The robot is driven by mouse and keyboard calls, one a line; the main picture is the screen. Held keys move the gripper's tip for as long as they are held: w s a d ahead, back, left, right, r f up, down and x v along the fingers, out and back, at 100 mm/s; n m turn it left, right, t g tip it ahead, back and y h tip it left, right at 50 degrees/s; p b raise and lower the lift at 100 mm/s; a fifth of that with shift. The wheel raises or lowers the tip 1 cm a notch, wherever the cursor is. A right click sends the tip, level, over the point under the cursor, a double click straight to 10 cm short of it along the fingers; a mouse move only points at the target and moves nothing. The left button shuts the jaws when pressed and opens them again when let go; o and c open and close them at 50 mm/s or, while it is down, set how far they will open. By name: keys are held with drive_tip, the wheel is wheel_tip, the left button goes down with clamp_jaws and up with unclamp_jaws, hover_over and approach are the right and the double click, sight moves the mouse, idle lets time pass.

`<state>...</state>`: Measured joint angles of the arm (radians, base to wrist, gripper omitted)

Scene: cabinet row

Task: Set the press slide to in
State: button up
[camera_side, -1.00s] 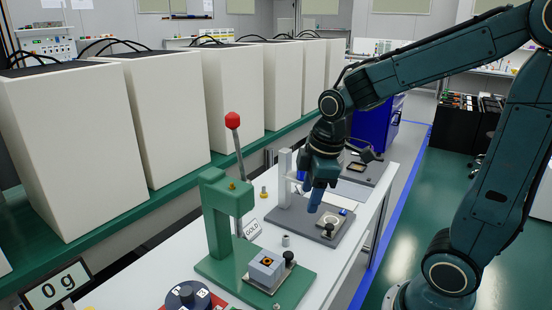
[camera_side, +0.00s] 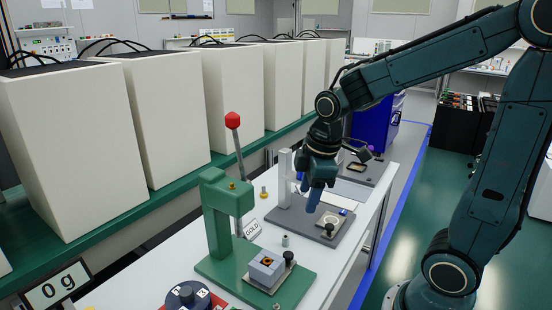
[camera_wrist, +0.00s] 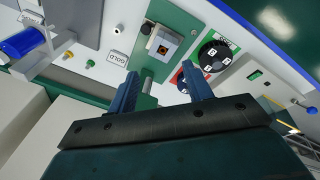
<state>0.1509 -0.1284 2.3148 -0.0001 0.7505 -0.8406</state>
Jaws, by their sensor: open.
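The green press (camera_side: 222,200) stands on its green base plate on the white bench, with a red-knobbed lever (camera_side: 233,121) at its left. The press slide, a pale plate with a black knob (camera_side: 289,257), lies on the base in front of the press column. It carries a grey block (camera_side: 265,268) with an orange and black centre. The wrist view also shows the block (camera_wrist: 163,46) and the slide's black knob (camera_wrist: 147,27). My gripper (camera_side: 314,203) is open and empty, above the bench behind and right of the press, apart from the slide. Its two blue fingers (camera_wrist: 160,88) show in the wrist view.
A grey fixture plate (camera_side: 290,225) with a post lies behind the press, below my gripper. A "GOLD" label (camera_side: 252,229) and small metal parts stand between. A black dial (camera_side: 188,297) is at the front. White cabinets (camera_side: 170,110) line the left.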

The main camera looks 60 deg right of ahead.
sight(288, 254)
drive_tip(key=w+d+f+n+g, duration=0.1)
drive_tip(key=w+d+f+n, duration=0.1)
drive_tip(key=f, duration=0.3)
drive_tip(key=w+d+f+n+g, duration=0.1)
drive_tip(key=w+d+f+n, duration=0.1)
drive_tip(key=w+f, duration=0.3)
drive_tip(key=shift+w+d+f+n, duration=0.3)
drive_tip(key=shift+f+n, duration=0.1)
drive_tip(key=shift+n, duration=0.5)
drive_tip(key=shift+s+f, duration=0.1)
drive_tip(key=shift+f, duration=0.05)
drive_tip(key=shift+f, duration=6.7)
clamp_jaws()
